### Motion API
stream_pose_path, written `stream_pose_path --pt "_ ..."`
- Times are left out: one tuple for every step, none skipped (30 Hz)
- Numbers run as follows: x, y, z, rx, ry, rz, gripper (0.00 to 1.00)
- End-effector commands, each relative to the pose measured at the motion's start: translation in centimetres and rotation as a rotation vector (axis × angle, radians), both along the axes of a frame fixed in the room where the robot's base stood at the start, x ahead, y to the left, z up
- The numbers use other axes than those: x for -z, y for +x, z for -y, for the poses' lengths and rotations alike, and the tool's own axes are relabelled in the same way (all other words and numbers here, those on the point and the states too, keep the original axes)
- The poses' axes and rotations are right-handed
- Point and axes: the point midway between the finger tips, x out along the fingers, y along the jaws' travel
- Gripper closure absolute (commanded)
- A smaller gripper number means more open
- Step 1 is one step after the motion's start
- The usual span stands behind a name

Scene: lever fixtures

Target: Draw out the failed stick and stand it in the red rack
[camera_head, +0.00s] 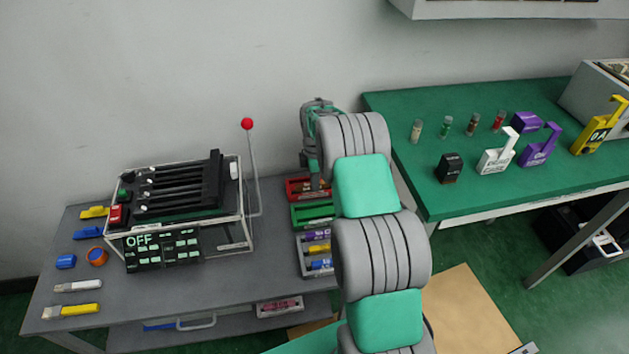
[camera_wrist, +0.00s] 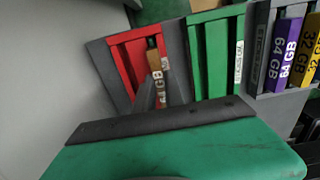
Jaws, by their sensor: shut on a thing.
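The red rack (camera_head: 297,189) sits at the right end of the grey bench, partly hidden by my arm; in the wrist view the red rack (camera_wrist: 126,66) shows its slots. A brown-gold stick marked 64 GB (camera_wrist: 157,77) is over the red rack, its dark end pointing up in the picture. My gripper (camera_wrist: 172,98) is shut on this stick; I cannot tell whether the stick touches the rack floor. In the head view my gripper (camera_head: 316,188) is low at the red rack. The black-slotted machine (camera_head: 180,190) shows OFF, and its red-knobbed lever (camera_head: 252,165) stands upright.
A green rack (camera_head: 312,214) and a grey rack with purple, yellow and blue sticks (camera_head: 302,258) adjoin the red one. Loose blue and yellow pieces lie left of the machine. A green table (camera_head: 420,170) with vials and tagged blocks stands right of my arm.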

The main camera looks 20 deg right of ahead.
Motion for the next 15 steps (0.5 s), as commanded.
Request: stream_pose_path --pt "0.22 0.01 0.00 0.000 0.000 0.000 1.00" --pt "0.28 0.01 0.00 0.000 0.000 0.000 1.00" --pt "0.15 0.02 0.00 0.000 0.000 0.001 0.83" --pt "0.14 0.02 0.00 0.000 0.000 0.001 0.81" --pt "0.14 0.02 0.00 0.000 0.000 0.000 0.78" --pt "0.14 0.01 0.00 0.000 0.000 0.000 0.75" --pt "0.14 0.01 0.00 0.000 0.000 0.000 0.73" --pt "0.14 0.01 0.00 0.000 0.000 0.000 0.70" --pt "0.13 0.01 0.00 0.000 0.000 0.000 0.67" --pt "0.14 0.01 0.00 0.000 0.000 0.000 0.64" --pt "0.13 0.01 0.00 0.000 0.000 0.000 0.62" --pt "0.14 0.01 0.00 0.000 0.000 0.000 0.61" --pt "0.14 0.01 0.00 0.000 0.000 0.000 0.61" --pt "0.14 0.01 0.00 0.000 0.000 0.000 0.61" --pt "0.14 0.01 0.00 0.000 0.000 0.000 0.61"
